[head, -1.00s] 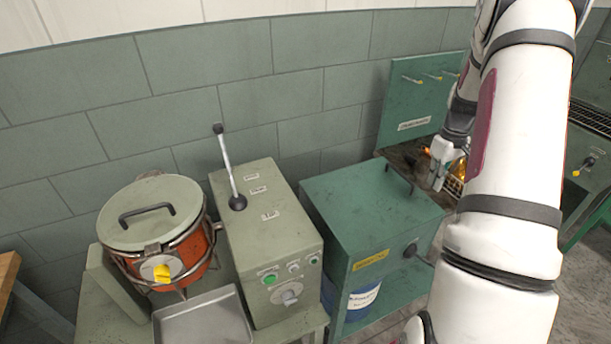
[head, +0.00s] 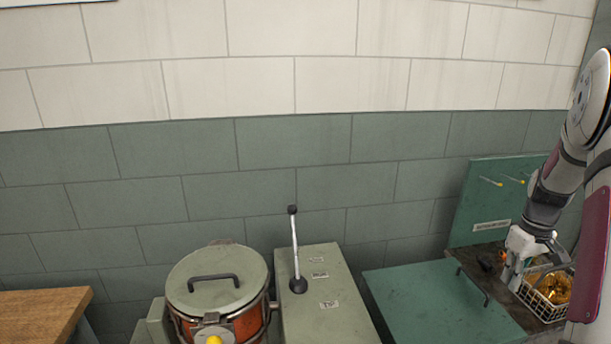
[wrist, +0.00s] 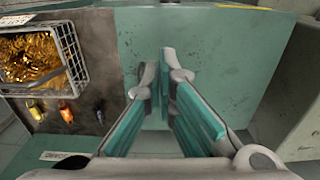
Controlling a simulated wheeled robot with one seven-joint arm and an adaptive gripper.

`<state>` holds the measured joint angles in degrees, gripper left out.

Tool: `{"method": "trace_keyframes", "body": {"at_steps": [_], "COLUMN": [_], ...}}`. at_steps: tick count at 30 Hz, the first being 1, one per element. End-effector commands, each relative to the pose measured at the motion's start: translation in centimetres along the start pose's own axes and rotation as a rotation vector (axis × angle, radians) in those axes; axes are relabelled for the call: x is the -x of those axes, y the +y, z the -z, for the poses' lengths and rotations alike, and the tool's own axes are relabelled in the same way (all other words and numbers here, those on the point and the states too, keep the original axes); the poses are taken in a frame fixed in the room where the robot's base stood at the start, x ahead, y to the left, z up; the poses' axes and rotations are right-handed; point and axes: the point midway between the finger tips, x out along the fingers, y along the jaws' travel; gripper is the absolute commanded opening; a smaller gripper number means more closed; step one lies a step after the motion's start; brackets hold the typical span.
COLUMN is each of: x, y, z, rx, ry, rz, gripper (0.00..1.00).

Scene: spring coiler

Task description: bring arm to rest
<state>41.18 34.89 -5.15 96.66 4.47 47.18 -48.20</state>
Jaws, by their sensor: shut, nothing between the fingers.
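My gripper (head: 512,282) is at the right of the head view, pointing down beside the wire basket, above the green cabinet's edge. In the wrist view my gripper (wrist: 168,75) shows two fingers with teal pads, their tips together and nothing between them. The upper part of my arm reaches in from the right edge of the head view.
A wire basket (wrist: 75,45) of gold-coloured coils stands beside small coloured items on a dark top. The green cabinet (head: 430,305) lies below my gripper. A grey-green lever box (head: 325,305) and a lidded orange pot (head: 250,325) stand left. A wooden top (head: 40,315) is far left.

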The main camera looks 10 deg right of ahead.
Motion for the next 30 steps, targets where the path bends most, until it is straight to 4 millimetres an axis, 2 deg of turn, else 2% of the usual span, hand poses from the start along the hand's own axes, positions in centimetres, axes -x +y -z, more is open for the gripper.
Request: {"method": "trace_keyframes", "body": {"at_steps": [1,7,11,15,20,24,30], "x": [2.2,9.8,14.0,17.6,20.7,22.4,23.3], "y": [-1.8,-9.8,-15.1,-20.7,-26.4,-30.8,-35.5], "z": [0.8,1.9,1.4,-0.3,-3.4,-6.7,-12.0], "rx": [0.007,0.005,0.003,0.004,0.006,0.007,0.008], "ry": [0.020,0.095,0.147,0.202,0.270,0.328,0.406], "rz": [-0.012,-0.042,-0.053,-0.057,-0.055,-0.044,-0.018], "gripper": [0.00,0.00,0.00,0.00,0.00,0.00,0.00]}}
